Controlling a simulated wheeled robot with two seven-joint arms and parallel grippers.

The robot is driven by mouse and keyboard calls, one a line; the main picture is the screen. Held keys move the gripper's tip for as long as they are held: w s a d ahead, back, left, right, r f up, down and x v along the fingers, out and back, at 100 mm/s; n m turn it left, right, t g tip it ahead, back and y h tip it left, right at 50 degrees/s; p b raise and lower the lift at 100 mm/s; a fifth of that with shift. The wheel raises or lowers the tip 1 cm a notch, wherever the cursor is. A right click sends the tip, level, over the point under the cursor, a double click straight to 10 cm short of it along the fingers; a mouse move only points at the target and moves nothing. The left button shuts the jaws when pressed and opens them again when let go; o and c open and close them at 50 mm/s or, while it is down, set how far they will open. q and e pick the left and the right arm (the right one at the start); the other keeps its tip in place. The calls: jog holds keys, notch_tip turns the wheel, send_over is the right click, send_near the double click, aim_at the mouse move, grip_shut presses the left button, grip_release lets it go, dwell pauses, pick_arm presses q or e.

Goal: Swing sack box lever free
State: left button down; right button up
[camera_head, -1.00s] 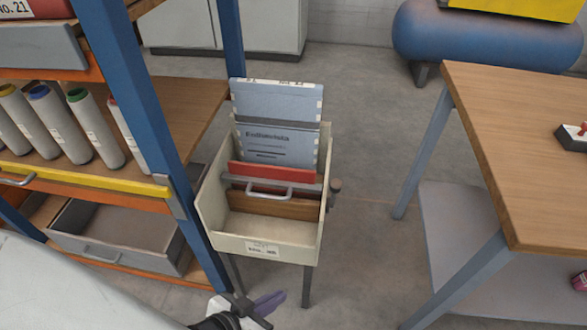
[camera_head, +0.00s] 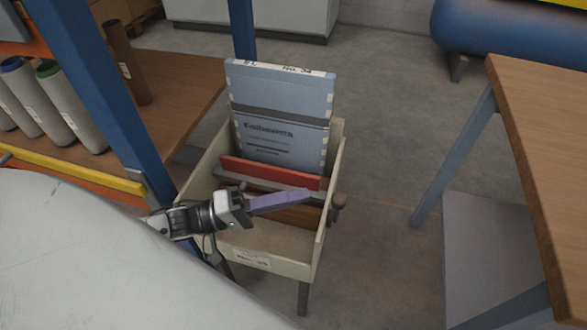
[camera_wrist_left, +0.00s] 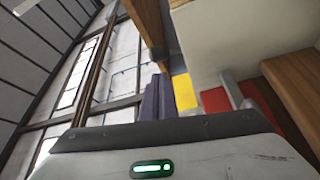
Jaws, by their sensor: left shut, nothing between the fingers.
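The cream sack box (camera_head: 333,180) stands on legs at the middle of the head view. A short lever with a brown round knob (camera_head: 339,201) sticks out at its right wall. My left gripper (camera_head: 305,196) is shut and empty, its purple fingers pointing right above the box's inside. The fingertips appear a little left of the knob; I cannot tell the gap in depth. The fingers hide part of a grey crossbar and its handle. In the left wrist view the closed fingers (camera_wrist_left: 158,98) show beside yellow, red and wooden surfaces. My right gripper is not in view.
Blue-grey folders (camera_head: 283,140) and a red divider (camera_head: 270,171) stand in the box. A blue shelf post (camera_head: 110,100) rises close on the left. A wooden table (camera_head: 545,130) stands at right, with bare floor (camera_head: 385,150) between it and the box.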

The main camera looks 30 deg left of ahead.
aim_at(336, 212)
pick_arm(q)
jog(key=x, duration=0.6)
jog(key=shift+w+d, duration=0.25)
jog(key=shift+w, duration=0.05)
